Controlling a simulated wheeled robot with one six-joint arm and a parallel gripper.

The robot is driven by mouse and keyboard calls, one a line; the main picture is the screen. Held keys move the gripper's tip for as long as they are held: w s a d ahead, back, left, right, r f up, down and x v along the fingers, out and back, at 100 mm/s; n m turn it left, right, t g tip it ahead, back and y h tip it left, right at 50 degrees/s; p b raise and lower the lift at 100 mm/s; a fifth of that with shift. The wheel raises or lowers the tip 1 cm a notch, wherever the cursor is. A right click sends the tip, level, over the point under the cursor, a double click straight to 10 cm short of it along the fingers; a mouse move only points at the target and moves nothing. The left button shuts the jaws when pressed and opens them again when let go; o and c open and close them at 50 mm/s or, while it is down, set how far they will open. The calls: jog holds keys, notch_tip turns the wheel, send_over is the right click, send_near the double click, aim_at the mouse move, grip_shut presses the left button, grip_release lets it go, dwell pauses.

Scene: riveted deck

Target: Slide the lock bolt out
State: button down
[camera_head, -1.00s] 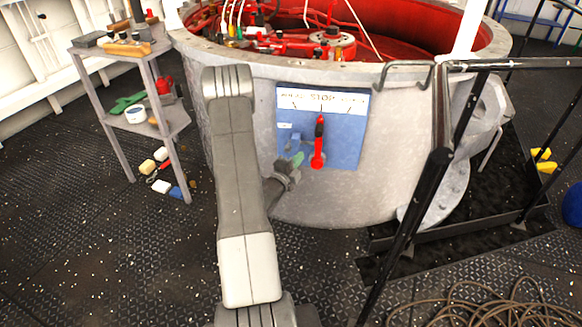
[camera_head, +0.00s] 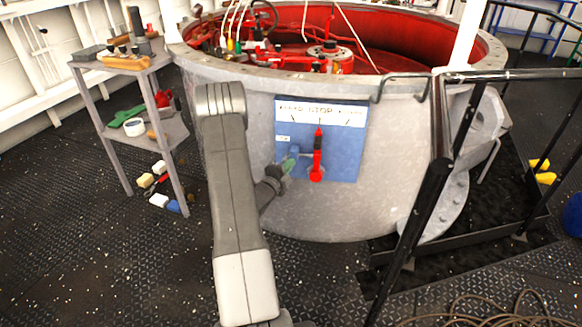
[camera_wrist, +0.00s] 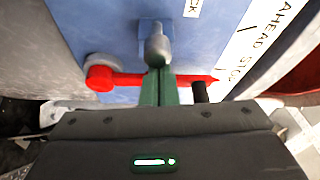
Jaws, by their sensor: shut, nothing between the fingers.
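The lock bolt (camera_wrist: 157,45) shows in the wrist view as a grey rounded knob in a blue mount on the blue panel (camera_wrist: 110,25). In the head view the blue bolt mount (camera_head: 293,152) sits left of the red lever (camera_head: 317,155), which points up at STOP. My gripper (camera_wrist: 160,70) has its green fingers shut and empty, with the tips right at the knob. I cannot tell whether they touch it. In the head view my gripper (camera_head: 289,164) is at the panel's lower left and partly hides the bolt. The red lever also crosses behind the fingers in the wrist view (camera_wrist: 130,79).
The panel is on the curved wall of a large grey tub (camera_head: 400,160) with a red inside. A black railing (camera_head: 425,200) stands to the right. A grey shelf (camera_head: 165,130) with tools stands to the left. Coiled rope (camera_head: 490,310) lies at lower right.

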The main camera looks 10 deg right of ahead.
jog(key=w+a+b, duration=0.2)
jog(key=a+b, duration=0.1)
jog(key=a, duration=0.3)
jog(key=shift+w+a, duration=0.2)
jog(key=shift+w, duration=0.05)
